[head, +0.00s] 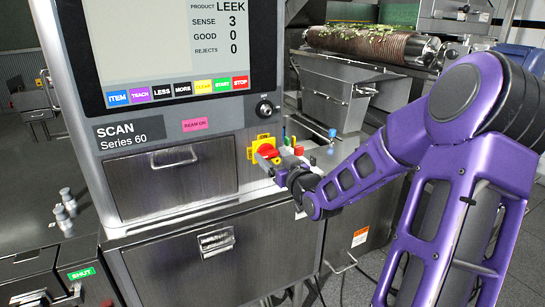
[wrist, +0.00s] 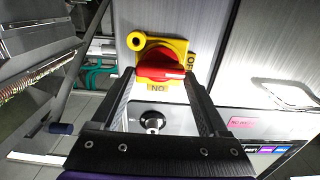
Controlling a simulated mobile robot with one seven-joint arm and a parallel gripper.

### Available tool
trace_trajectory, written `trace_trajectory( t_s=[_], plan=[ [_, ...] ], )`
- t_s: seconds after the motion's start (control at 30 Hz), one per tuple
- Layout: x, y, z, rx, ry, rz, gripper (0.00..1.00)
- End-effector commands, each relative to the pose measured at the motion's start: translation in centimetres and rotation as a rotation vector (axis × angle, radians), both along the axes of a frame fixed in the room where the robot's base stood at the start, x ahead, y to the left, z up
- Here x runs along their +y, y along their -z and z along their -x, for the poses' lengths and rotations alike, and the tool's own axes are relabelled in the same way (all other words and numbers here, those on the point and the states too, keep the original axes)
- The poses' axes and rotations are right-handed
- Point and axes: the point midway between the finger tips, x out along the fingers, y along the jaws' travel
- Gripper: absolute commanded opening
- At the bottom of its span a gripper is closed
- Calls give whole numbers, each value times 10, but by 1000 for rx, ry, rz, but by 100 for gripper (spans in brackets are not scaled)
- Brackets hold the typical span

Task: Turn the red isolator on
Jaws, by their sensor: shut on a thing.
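The red isolator is a red rotary handle (wrist: 160,72) on a yellow plate (wrist: 160,48), on the steel front of the scan machine. In the head view its yellow plate (head: 256,141) shows right of the drawer, partly covered by my gripper (head: 277,168). In the wrist view my gripper (wrist: 160,75) has a fingertip at each side of the red handle and is shut on it. The handle lies roughly crosswise there, with OFF lettering at its right end. The ON lettering (wrist: 157,87) appears upside down, between the fingers.
A black key switch (head: 265,108) sits above the isolator; it also shows in the wrist view (wrist: 152,119). Small coloured buttons (head: 289,141) sit right of the isolator. A drawer (head: 160,178) is to its left. A conveyor with a roller (head: 370,43) stands behind right.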

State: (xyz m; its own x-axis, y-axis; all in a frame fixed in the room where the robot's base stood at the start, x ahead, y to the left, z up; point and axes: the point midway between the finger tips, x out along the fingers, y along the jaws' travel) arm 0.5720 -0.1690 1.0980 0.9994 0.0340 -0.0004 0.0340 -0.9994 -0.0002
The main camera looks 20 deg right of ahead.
Motion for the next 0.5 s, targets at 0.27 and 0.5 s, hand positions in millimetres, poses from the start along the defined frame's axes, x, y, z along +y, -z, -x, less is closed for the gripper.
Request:
trace_trajectory(
  t_s=[0.27, 0.5],
  plan=[
    [0, -5, 0, 6, -1, -170, 22],
    [-2, -2, 0, 12, -1, -375, 22]
  ],
)
